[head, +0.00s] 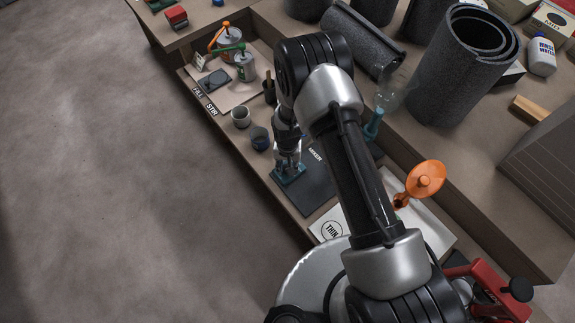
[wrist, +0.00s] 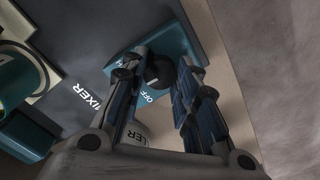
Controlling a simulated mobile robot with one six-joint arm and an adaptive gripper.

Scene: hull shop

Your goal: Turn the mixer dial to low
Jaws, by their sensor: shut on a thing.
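The mixer dial (wrist: 160,73) is a dark round knob on a teal control box (wrist: 184,53). My gripper (wrist: 165,68) is shut on the dial, one finger on each side. In the head view my gripper (head: 288,158) points down onto the teal box (head: 290,177), and the dial is hidden by the fingers. The box stands at the bench's front edge on a dark mat (head: 310,188) lettered MIXER.
Cans with orange and green handles are farther back. A white THIN tray (head: 440,230) with an orange funnel (head: 426,181) is at right. Grey rolls (head: 460,65) stand behind. The floor at left is clear.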

